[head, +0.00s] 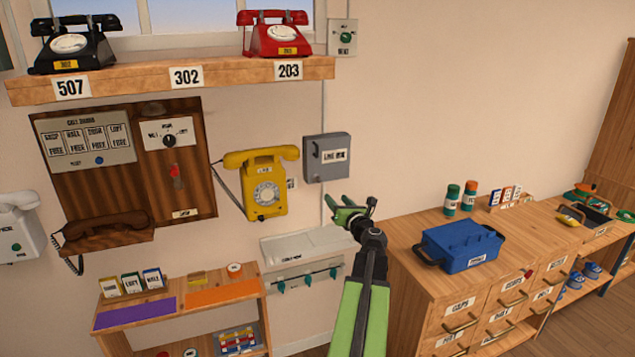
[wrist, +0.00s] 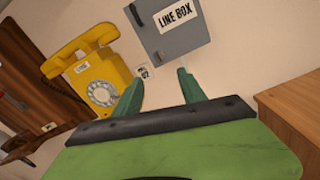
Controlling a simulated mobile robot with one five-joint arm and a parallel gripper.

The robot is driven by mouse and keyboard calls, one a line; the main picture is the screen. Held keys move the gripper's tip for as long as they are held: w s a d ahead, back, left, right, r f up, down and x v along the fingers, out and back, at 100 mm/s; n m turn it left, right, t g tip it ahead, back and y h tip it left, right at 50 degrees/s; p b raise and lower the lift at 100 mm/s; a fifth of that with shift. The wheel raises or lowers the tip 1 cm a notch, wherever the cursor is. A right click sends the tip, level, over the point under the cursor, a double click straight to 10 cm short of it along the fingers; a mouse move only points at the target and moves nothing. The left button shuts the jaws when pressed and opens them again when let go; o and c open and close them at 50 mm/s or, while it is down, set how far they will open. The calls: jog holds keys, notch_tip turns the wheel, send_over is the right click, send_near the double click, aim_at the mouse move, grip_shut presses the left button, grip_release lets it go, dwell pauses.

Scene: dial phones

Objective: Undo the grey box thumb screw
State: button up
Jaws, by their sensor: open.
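The grey box (head: 327,157), labelled LINE BOX, is fixed to the wall right of the yellow phone, its door closed. It also shows at the top of the wrist view (wrist: 178,40). A dark part (head: 313,149) sits on its left edge and appears in the wrist view (wrist: 134,14); I cannot tell whether it is the thumb screw or a handle. My gripper (head: 353,207) is below and slightly right of the box in the head view. Its green fingers (wrist: 160,80) are spread in the wrist view, with nothing between them, apart from the box.
The yellow wall phone (head: 267,190) hangs left of the box, with a small labelled plate (head: 291,183) between. A wooden cabinet (head: 405,235) with a blue toolbox (head: 460,246) stands right. The wall right of the box is bare.

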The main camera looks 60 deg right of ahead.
aim_at(317, 179)
jog(key=x, duration=1.7)
jog(key=shift+w, duration=0.3)
grip_shut()
jog(key=shift+s+a, duration=0.1)
jog(key=shift+a, duration=0.2)
jog(key=shift+d, duration=0.2)
jog(key=shift+n, duration=0.3)
